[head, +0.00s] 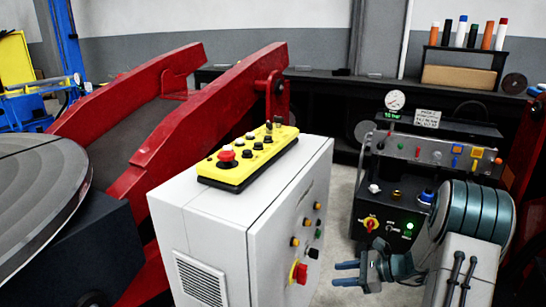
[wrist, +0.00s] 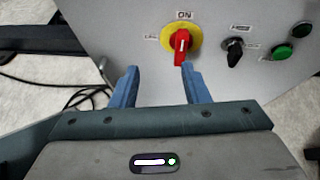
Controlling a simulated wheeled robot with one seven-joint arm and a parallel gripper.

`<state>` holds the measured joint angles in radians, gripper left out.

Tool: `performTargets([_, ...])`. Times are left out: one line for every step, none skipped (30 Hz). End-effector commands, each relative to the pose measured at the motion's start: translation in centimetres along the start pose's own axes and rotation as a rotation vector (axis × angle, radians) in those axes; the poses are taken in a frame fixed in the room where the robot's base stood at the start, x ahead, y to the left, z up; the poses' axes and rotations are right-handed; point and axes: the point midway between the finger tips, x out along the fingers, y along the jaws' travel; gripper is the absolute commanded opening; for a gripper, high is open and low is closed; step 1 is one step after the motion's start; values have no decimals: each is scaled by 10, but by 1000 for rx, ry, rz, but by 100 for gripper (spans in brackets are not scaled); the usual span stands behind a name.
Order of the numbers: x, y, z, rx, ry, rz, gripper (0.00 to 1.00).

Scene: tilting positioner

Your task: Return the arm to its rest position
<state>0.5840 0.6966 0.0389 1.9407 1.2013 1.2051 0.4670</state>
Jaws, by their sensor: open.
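My gripper (head: 347,274) is at the lower right in the head view, at the end of my folded arm. Its two blue fingers also show in the wrist view (wrist: 157,85), spread apart with nothing between them. The fingers point toward the side panel of the grey control cabinet (head: 262,215). In the wrist view a red rotary switch on a yellow disc (wrist: 181,42) sits just beyond the fingertips, under an "ON" label. Its red handle stands upright toward that label. I cannot tell from these views whether a finger touches the panel.
A yellow pendant (head: 248,160) with buttons lies on the cabinet top. A red tilting frame (head: 170,140) and a round table (head: 40,190) stand left. A black power unit (head: 385,205) stands behind my arm. Dark cables (wrist: 50,92) lie on the floor. Some floor shows between cabinet and unit.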

Motion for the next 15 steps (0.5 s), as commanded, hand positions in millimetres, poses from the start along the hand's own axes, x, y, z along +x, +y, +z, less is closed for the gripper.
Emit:
performTargets([-4, 10, 31, -74, 35, 42, 42])
performTargets([-5, 18, 43, -117, 59, 70, 42])
performTargets([-8, 28, 59, -179, 90, 108, 42])
performTargets([-9, 37, 71, -224, 114, 137, 42])
performTargets([-11, 44, 81, -271, 138, 164, 42])
performTargets([-14, 55, 95, -333, 168, 200, 42])
performTargets([-16, 63, 105, -379, 190, 227, 42])
performTargets([-19, 71, 115, -427, 213, 253, 42])
performTargets([-23, 82, 127, -489, 243, 288, 42])
performTargets([-27, 90, 136, -537, 265, 314, 42])
performTargets([-30, 97, 145, -585, 286, 340, 42])
performTargets([-35, 107, 155, -648, 316, 372, 42])
performTargets([-39, 115, 163, -696, 337, 398, 42])
performTargets([-43, 122, 171, -743, 358, 422, 42])
performTargets([-49, 132, 181, -808, 386, 453, 42])
